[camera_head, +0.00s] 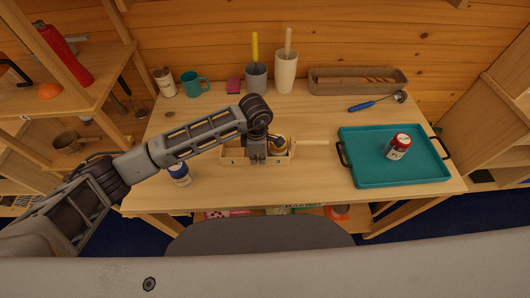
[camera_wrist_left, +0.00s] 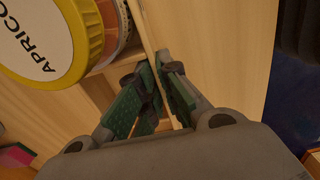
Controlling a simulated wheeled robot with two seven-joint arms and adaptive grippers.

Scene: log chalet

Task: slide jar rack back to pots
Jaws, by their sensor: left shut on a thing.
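The jar rack (camera_head: 289,158) is a low wooden box with numbered compartments, near the front middle of the table. Two pots, a dark grey one (camera_head: 256,79) and a pale one (camera_head: 285,75), stand behind, apart from the rack, each holding a handle.
A teal tray (camera_head: 378,176) with a red-and-white jar (camera_head: 397,147) is at right. A blue-and-white jar (camera_head: 179,174) is left of the rack. A teal mug (camera_head: 193,84), basket (camera_head: 340,85) and ladle (camera_head: 377,102) are at the back. Table between rack and pots looks clear.

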